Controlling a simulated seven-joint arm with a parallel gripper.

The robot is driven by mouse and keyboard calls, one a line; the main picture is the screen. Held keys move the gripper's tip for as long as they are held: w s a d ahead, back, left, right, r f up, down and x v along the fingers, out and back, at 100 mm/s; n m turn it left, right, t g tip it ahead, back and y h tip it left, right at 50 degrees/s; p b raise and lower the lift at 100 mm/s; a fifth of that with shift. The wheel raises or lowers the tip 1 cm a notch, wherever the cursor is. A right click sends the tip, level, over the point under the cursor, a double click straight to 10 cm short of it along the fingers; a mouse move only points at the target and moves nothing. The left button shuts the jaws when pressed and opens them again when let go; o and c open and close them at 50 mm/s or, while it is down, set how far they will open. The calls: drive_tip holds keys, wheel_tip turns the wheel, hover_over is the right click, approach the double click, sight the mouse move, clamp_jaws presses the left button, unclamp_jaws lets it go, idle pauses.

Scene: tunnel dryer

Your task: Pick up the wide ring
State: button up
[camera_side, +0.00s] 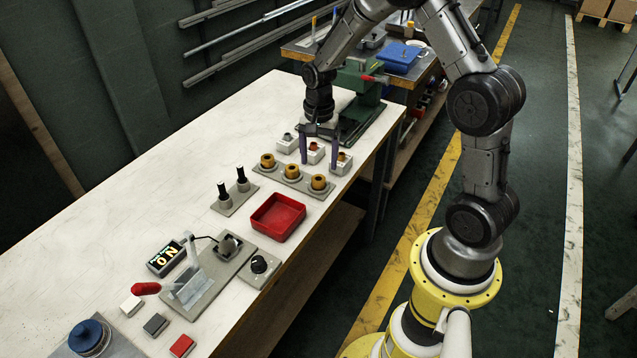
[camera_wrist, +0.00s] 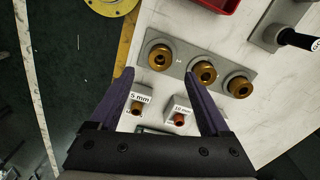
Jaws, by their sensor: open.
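Three brass-coloured rings sit in a row on a grey plate (camera_side: 280,175): one at the left (camera_side: 268,160), one in the middle (camera_side: 292,172) and one at the right (camera_side: 318,183). The wrist view also shows them (camera_wrist: 159,58), (camera_wrist: 203,73), (camera_wrist: 239,87). I cannot tell which is the wide ring; their sizes look close. My gripper (camera_side: 319,166) points down with its purple fingers apart and nothing between them. In the wrist view the fingertips (camera_wrist: 157,73) reach toward the row, apart from the rings.
White blocks with copper-coloured pieces stand behind the plate; labels read "5 mm" (camera_wrist: 140,99) and "10 mm" (camera_wrist: 183,109). A red tray (camera_side: 278,217) and two black-topped posts (camera_side: 232,185) are close by. A green machine (camera_side: 362,105) stands behind my gripper. The white bench is clear at left.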

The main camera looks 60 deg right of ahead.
sight(319, 175)
drive_tip(key=shift+a+f, duration=0.2)
drive_tip(key=shift+f, duration=2.6)
clamp_jaws()
